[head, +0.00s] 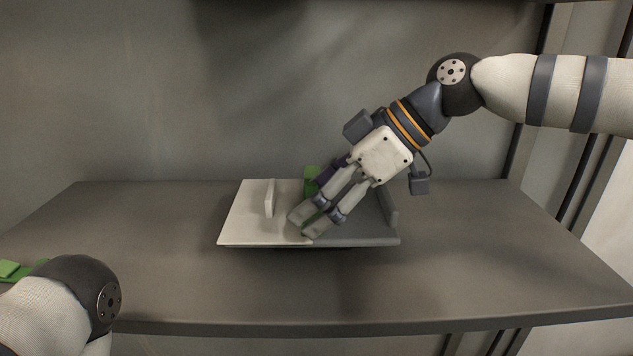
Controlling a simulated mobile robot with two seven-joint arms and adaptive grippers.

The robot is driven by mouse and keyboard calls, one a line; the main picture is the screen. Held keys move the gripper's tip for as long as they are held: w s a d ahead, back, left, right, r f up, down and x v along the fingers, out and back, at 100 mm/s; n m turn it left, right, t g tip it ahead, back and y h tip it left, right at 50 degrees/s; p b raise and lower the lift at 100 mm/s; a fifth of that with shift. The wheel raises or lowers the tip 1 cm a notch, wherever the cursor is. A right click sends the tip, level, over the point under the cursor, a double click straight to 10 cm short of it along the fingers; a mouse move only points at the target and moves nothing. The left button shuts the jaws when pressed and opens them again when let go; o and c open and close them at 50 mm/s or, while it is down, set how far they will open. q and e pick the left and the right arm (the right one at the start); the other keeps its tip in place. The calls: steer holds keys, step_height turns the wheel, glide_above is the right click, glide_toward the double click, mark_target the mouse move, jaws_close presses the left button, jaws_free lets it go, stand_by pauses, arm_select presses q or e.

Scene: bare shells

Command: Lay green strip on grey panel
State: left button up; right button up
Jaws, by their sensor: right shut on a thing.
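My right gripper (310,225) reaches in from the upper right and is shut on the green strip (312,175). The strip's far end shows behind the fingers; the rest of it is largely hidden by them. The grey panel (365,233) is the right half of a flat board, with a low upright grey piece at its right side. The strip and fingertips are over the line between the grey panel and the white half. I cannot tell whether the strip touches the board. My left arm shows at the lower left, but its gripper is out of view.
The white half (240,222) of the board carries a small upright white piece (269,198). Green pieces (12,270) lie on the grey shelf (170,260) at the far left, beside my left arm. The shelf around the board is bare.

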steer(key=o, duration=0.9)
